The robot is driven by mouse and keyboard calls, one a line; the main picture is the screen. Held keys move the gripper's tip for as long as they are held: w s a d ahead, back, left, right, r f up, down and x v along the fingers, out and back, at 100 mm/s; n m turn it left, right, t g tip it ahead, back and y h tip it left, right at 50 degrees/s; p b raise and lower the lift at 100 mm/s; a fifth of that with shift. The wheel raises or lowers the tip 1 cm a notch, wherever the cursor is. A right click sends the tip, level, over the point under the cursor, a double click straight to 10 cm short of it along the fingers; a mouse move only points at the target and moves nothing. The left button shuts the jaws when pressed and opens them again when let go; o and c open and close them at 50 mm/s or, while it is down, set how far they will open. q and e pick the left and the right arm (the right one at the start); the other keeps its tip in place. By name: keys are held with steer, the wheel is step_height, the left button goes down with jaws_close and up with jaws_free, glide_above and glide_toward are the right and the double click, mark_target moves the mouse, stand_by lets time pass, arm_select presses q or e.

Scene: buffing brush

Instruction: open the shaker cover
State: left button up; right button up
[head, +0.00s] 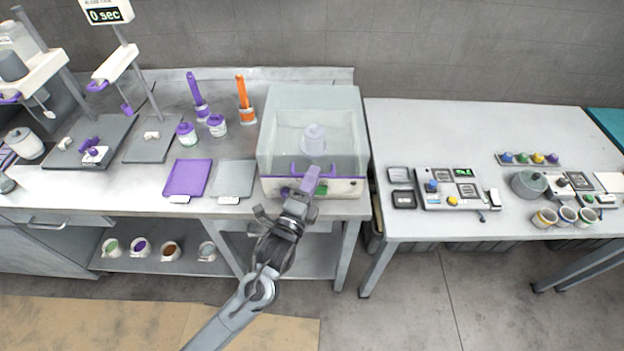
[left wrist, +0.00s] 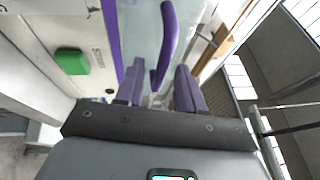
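The shaker (head: 345,186) stands at the right end of the left bench. Its clear box-shaped cover (head: 278,120) is down over a pale container (head: 314,138). My left gripper (head: 311,178) is at the shaker's front, by the handle. In the left wrist view its two purple fingers (left wrist: 160,70) are apart, and the handle's end shows between them; I cannot tell whether they touch it. My right gripper is not in view.
A green button (left wrist: 72,61) is on the shaker's front panel, close to my left gripper. Purple and grey trays (head: 187,178) lie left of the shaker, with brushes and jars behind. A second table (head: 440,130) with small devices stands to the right, past a narrow gap.

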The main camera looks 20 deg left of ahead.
arm_select(q)
steer(key=shift+w, duration=0.1)
jaws_close()
stand_by(0.3)
steer(key=shift+r, duration=0.15)
